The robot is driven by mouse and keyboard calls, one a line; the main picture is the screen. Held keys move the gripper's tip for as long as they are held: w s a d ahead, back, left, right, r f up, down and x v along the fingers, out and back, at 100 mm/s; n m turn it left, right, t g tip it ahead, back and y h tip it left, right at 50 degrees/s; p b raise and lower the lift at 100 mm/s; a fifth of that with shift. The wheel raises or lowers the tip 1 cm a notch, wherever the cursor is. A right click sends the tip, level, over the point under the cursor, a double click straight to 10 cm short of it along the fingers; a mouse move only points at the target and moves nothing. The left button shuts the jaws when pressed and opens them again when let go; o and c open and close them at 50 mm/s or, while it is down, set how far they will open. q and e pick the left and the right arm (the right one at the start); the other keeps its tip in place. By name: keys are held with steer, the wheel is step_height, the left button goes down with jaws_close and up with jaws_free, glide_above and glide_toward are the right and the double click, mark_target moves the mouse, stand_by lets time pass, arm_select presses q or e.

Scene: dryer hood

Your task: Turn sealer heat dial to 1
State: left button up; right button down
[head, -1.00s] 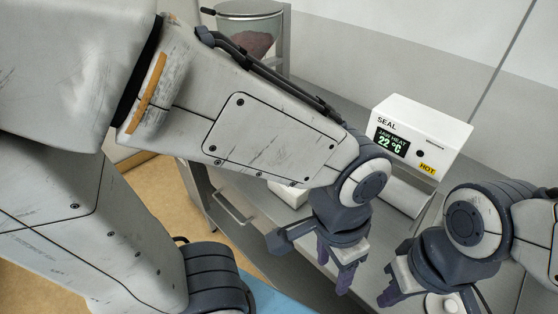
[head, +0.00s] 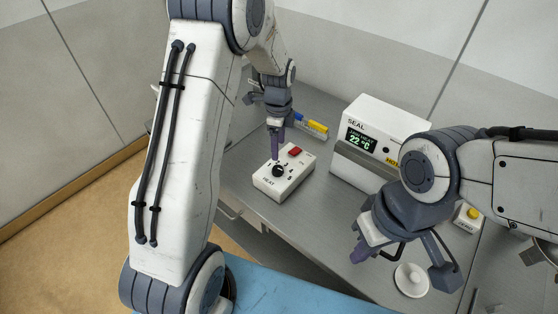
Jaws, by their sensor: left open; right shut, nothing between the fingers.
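The white heat control box (head: 270,188) sits on the grey bench, marked HEAT, with a black round dial (head: 278,171) on top and small numbers around it. The dial's pointer is too small to read. My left gripper (head: 275,154) is open, pointing down just above and behind the dial; I cannot tell whether its fingers touch the dial. The white sealer (head: 390,118) stands to the right, marked SEAL, with a display (head: 361,140) reading JAW HEAT 22 °C. My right gripper (head: 360,254) is shut and empty, over the bench at front right.
A red switch (head: 295,151) is on the control box behind the dial. A yellow and blue item (head: 311,127) lies behind the box. A white round lid (head: 411,280) and a small box with a yellow button (head: 467,216) are at right.

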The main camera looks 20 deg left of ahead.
mark_target(279, 168)
arm_select(q)
step_height(279, 168, down, 8)
steer(key=p, duration=0.2)
steer(key=shift+s+f+p, duration=0.1)
steer(key=shift+f+p, duration=0.1)
steer(key=shift+p, duration=0.2)
steer(key=shift+f, duration=0.6)
jaws_close()
